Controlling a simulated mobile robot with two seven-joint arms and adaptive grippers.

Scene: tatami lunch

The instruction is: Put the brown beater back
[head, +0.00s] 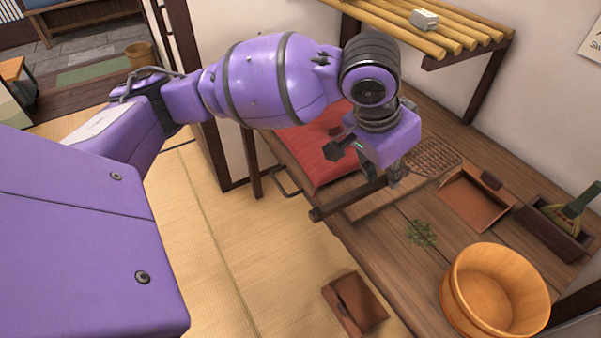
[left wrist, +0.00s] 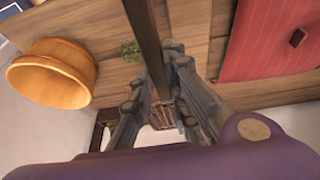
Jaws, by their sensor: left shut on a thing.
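The brown beater has a dark, straight handle (head: 345,200) and a woven lattice head (head: 434,158). My left gripper (head: 394,174) is shut on the beater's handle, above the wooden bench (head: 385,238). The handle's end points to the lower left, and the head lies to the right of the gripper. In the left wrist view the handle (left wrist: 146,30) passes between the fingers of my left gripper (left wrist: 162,78), and part of the lattice head (left wrist: 160,115) shows behind them. I cannot tell whether the head touches the bench. My right gripper is not in view.
A red cushion (head: 318,150) lies on the bench behind the beater. A dustpan (head: 470,200), a green sprig (head: 421,233), a wooden tub (head: 494,290) and a dark box (head: 550,228) stand right. A bamboo shelf (head: 450,38) hangs above. A brown box (head: 355,303) sits low in front.

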